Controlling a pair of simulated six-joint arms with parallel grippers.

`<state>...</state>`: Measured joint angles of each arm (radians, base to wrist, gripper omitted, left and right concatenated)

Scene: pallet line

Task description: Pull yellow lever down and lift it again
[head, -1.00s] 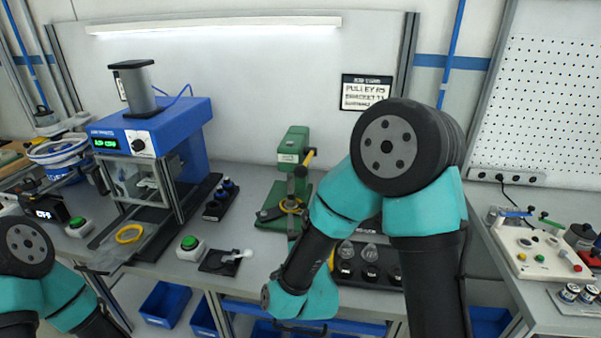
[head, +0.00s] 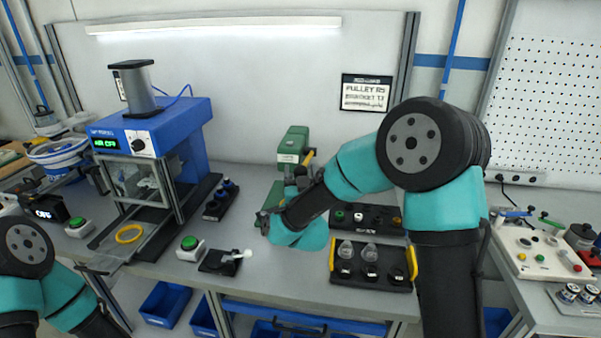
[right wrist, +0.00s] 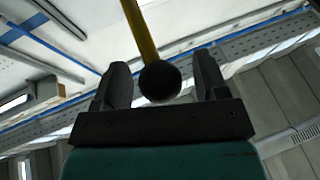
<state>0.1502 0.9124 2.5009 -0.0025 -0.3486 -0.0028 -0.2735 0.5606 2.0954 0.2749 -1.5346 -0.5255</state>
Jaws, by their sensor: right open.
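The yellow lever (head: 308,158) sits on the green press (head: 291,147) at the middle back of the bench. In the right wrist view, the lever's yellow rod (right wrist: 142,30) runs down to a round black knob (right wrist: 160,82). My right gripper (right wrist: 162,68) is open, with one finger on each side of the knob. Gaps show between the knob and both fingers. In the head view my right arm hides the lower part of the press and most of the gripper. My left gripper is out of view; only part of the left arm shows at the left edge.
A blue machine (head: 150,135) stands left of the press. A black tray (head: 372,280) with clear domed parts and yellow handles lies right of my wrist. A green button box (head: 190,247) is near the front edge. A control panel (head: 540,250) is at the right.

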